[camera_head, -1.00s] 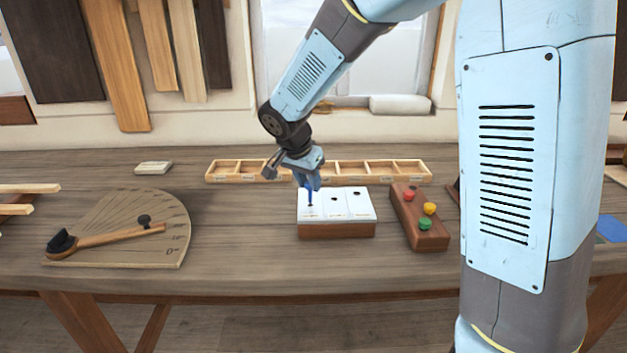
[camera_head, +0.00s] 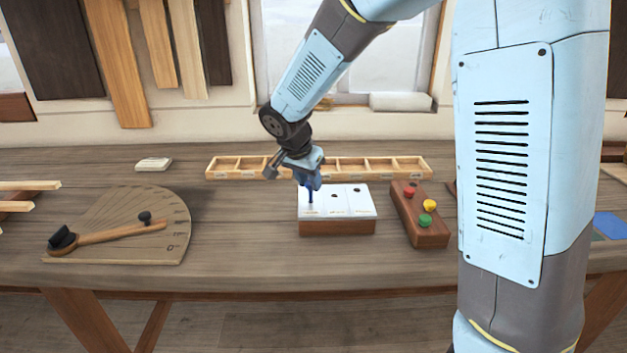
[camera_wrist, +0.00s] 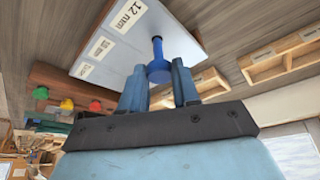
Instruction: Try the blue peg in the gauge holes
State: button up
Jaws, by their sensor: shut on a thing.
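The blue peg (camera_head: 310,197) stands about upright over the left section of the gauge block (camera_head: 337,228), which has a white top with dark holes. My gripper (camera_head: 312,184) is shut on the peg's upper end, above the block. In the wrist view, the blue peg (camera_wrist: 157,52) has a wide head near my fingertips (camera_wrist: 158,85), and its thin shaft meets the white plate (camera_wrist: 165,25) beside the "12 mm" label. The tip reaches the plate around the hole there; I cannot tell how deep it sits. The other two holes are empty.
A wooden block (camera_head: 419,222) with red, yellow and green knobs stands right of the gauge. A divided wooden tray (camera_head: 228,167) lies behind it. A protractor board (camera_head: 150,205) with a wooden pointer lies left. Bare bench separates the board from the gauge.

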jog(key=shift+f, duration=1.1)
dwell(0.3)
dwell(0.4)
jog(key=shift+r, duration=2.6)
